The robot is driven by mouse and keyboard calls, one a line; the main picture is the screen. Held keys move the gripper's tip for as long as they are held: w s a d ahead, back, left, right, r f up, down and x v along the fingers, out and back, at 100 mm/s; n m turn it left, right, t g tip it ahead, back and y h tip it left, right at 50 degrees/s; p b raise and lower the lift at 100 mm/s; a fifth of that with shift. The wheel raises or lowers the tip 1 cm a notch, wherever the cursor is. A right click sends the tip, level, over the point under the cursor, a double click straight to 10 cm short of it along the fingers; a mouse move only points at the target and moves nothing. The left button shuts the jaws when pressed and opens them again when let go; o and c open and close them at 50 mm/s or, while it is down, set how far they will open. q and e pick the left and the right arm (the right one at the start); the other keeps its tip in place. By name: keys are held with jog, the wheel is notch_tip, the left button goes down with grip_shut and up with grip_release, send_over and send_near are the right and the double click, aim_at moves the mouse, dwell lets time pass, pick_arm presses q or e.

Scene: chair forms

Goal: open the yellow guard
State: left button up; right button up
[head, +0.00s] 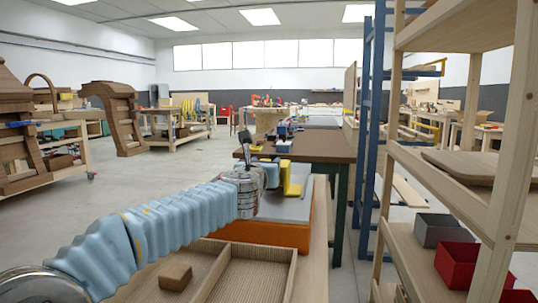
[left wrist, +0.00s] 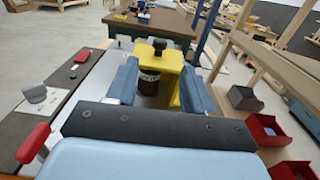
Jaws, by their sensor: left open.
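The yellow guard (head: 291,182) stands on the grey-topped machine with an orange body (head: 274,234). In the left wrist view the yellow guard (left wrist: 171,60) lies ahead, with a dark knob (left wrist: 159,44) at its top and a dark cylinder (left wrist: 149,83) in front of its lower part. My left gripper (head: 256,177) is just left of the guard in the head view. In the left wrist view its blue-grey fingers (left wrist: 160,82) are apart, with the cylinder and guard seen between them. I cannot tell whether they touch. My right gripper is not in view.
A red handle (left wrist: 34,143) stands left of the fingers. A brown-topped table (head: 320,145) is behind the machine. A wooden shelf with grey (head: 441,231) and red bins (head: 456,264) stands at right. A divided wooden tray (head: 250,275) is in front. The floor at left is open.

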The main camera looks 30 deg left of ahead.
aim_at(272, 155)
pick_arm(q)
jog(key=p+x, duration=0.2)
jog(key=x, duration=0.7)
jog(key=shift+w+p, duration=0.25)
jog(key=shift+p, duration=0.05)
grip_shut()
